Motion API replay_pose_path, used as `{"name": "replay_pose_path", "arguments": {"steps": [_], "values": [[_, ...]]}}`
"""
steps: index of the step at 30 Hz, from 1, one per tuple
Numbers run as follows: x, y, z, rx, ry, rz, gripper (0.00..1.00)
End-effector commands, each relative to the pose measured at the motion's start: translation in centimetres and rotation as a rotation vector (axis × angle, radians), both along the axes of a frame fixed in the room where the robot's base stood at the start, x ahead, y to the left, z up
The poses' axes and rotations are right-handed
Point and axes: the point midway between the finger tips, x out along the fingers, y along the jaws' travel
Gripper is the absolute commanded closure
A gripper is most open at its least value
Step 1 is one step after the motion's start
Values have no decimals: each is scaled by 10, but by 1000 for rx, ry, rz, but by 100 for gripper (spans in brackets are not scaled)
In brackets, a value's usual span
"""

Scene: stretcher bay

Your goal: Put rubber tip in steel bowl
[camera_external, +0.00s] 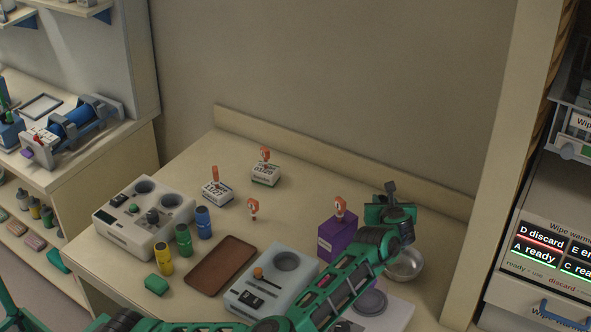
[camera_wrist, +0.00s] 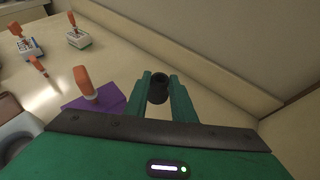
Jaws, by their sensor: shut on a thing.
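The rubber tip (camera_wrist: 158,88) is a dark, round, hollow-ended piece between the fingers of my gripper (camera_wrist: 161,97) in the wrist view. My gripper is shut on it. In the external view my gripper (camera_external: 391,203) is raised at the right of the table, with the dark rubber tip (camera_external: 390,187) showing above it. The steel bowl (camera_external: 405,265) stands on the table at the right, below my gripper and partly hidden by my arm. The bowl does not show clearly in the wrist view.
A purple box (camera_external: 334,241) with an orange-topped item stands left of my gripper. A brown tray (camera_external: 221,266), grey devices (camera_external: 262,286), several coloured bottles (camera_external: 184,240) and small labelled blocks (camera_external: 265,174) occupy the table. A raised ledge (camera_external: 340,160) runs along the back wall.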

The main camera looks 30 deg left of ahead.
Motion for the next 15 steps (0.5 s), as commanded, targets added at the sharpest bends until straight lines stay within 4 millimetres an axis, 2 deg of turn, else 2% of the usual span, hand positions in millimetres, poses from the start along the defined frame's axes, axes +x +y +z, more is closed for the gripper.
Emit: {"name": "replay_pose_path", "arguments": {"steps": [1, 6, 10, 15], "values": [[-12, -6, 3, -3, 0, -26, 99], [-40, -18, 12, -4, -1, -94, 99], [-53, -22, 15, -4, -1, -123, 99], [-58, -32, 12, -2, -2, -139, 99]]}}
